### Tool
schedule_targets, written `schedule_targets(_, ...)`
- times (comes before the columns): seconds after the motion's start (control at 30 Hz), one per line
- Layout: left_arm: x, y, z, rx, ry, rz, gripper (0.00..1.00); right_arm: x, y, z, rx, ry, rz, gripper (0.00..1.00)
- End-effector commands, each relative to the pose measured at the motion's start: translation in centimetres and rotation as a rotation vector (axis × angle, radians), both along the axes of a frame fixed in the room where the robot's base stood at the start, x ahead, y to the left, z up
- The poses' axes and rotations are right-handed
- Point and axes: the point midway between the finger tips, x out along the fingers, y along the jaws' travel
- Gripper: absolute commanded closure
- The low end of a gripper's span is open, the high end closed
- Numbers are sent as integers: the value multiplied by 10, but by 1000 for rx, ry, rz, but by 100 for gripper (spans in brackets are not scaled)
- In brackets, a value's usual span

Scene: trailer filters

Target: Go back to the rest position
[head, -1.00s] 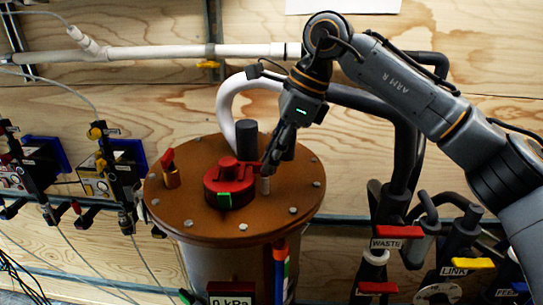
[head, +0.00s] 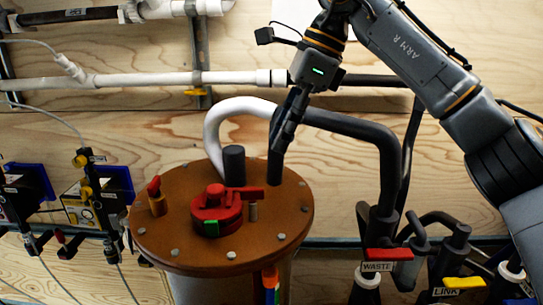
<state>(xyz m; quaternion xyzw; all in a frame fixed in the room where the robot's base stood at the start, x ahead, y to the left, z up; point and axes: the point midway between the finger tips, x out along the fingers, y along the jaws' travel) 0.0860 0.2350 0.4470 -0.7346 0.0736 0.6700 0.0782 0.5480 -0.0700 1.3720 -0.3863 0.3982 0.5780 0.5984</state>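My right gripper (head: 281,142) hangs from the arm marked ARM R at the upper middle. Its dark fingers point down in front of the black hose, above the back right of the brown lid. They look close together, seen edge-on, and I cannot make out a gap. They overlap a dark upright stub on the lid, so I cannot tell the exact distance. The red handle (head: 217,204) on the lid is apart from the gripper. My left gripper is not in view.
The round brown lid (head: 182,240) tops a drum and carries bolts, a black cylinder (head: 234,166) and a small red-topped valve (head: 156,197). Pipes and a curved hose (head: 212,130) run behind. Red WASTE (head: 388,254) and yellow LINK (head: 464,282) valves stand at lower right. Instruments hang at left.

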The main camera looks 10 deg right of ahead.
Motion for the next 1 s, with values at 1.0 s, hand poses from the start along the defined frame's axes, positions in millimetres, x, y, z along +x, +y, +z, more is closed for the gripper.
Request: schedule_targets(1.0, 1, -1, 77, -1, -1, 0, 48, 0, -5, 90, -1, 1, 1, 69)
